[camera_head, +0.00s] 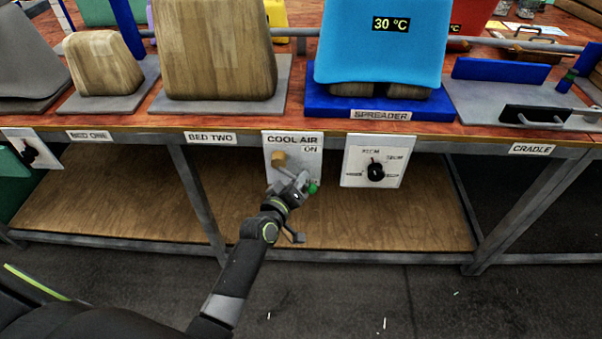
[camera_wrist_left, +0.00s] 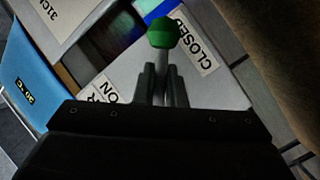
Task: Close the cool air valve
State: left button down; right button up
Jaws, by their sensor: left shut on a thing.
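The cool air valve plate (camera_head: 270,142) hangs on the front edge of the bench, labelled COOL AIR and ON. A brass-coloured valve hub (camera_head: 279,159) is on it, and the lever slants down to the right to a green knob (camera_head: 313,188). My left gripper (camera_head: 303,186) is at the lever's outer part, just behind the knob. In the left wrist view the fingers (camera_wrist_left: 162,85) are shut on the lever below the green knob (camera_wrist_left: 163,33). A CLOSED label (camera_wrist_left: 195,47) shows beside the knob. My right gripper is not in view.
A dial plate (camera_head: 358,156) with a black knob (camera_head: 375,172) is just right of the valve. Above is the blue spreader press (camera_head: 380,45) reading 30 °C. A wooden lower shelf (camera_head: 370,220) lies beneath, with metal legs (camera_head: 195,185) on both sides.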

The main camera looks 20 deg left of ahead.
pick_arm(q)
jog(key=shift+s+a+f+m+g+p, duration=0.15)
jog(key=shift+a+m+g+p, duration=0.2)
jog(key=shift+m+p, duration=0.4)
jog(key=shift+f+p, duration=0.1)
jog(key=shift+p, duration=0.35)
jog(key=shift+s+a+f+m+g+y+p, duration=0.2)
jog(key=shift+a+f+m+g+y+p, duration=0.15)
jog(key=shift+a+m+y+p, duration=0.4)
jog(key=shift+s+a+f+m+g+y+p, duration=0.2)
jog(key=shift+a+m+g+y+p, duration=0.35)
jog(key=shift+m, duration=0.55)
jog(key=shift+s+a+f+m+g+y+p, duration=0.15)
jog(key=shift+a+f+m+g+y+p, duration=0.25)
jog(key=shift+a+m+p, duration=0.45)
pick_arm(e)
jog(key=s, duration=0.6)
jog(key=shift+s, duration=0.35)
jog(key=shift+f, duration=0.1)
pick_arm(q)
jog(key=c, duration=1.5)
grip_release()
jog(key=shift+a, duration=0.1)
jog(key=shift+s, duration=0.1)
